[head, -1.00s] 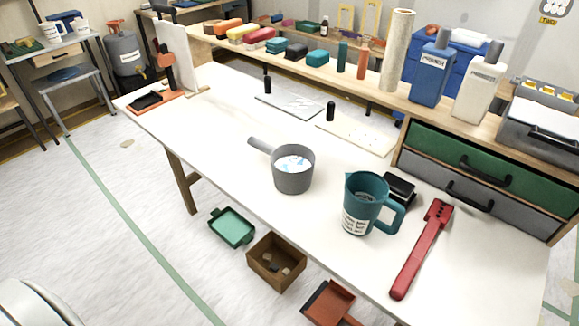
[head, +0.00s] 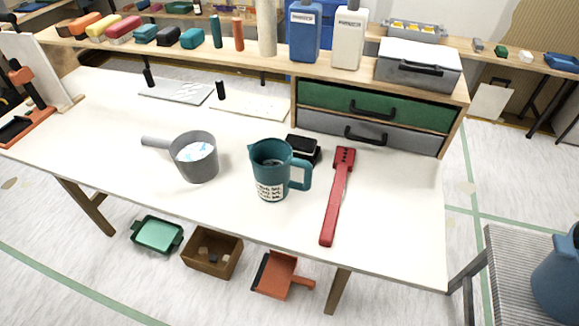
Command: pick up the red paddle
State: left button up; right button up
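The red paddle (head: 337,197) lies flat on the right part of the white table (head: 400,215). Its wider head with dark holes points to the back and its handle points to the front edge. A teal measuring jug (head: 268,172) stands upright to its left, with its handle towards the paddle and a gap between them. Neither of my grippers shows in the head view.
A grey saucepan (head: 198,160) and a black block (head: 303,149) are on the table. A drawer unit (head: 340,98) stands behind. The table right of the paddle is clear. A grey stool (head: 520,270) stands at the right.

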aim_at(343, 161)
jog(key=i+j+z, duration=0.2)
jog(key=j, duration=0.65)
jog(key=i+j+z, duration=0.2)
jog(key=j, duration=0.65)
jog(key=j+z, duration=0.25)
jog(key=j, duration=0.65)
jog(key=z, duration=1.25)
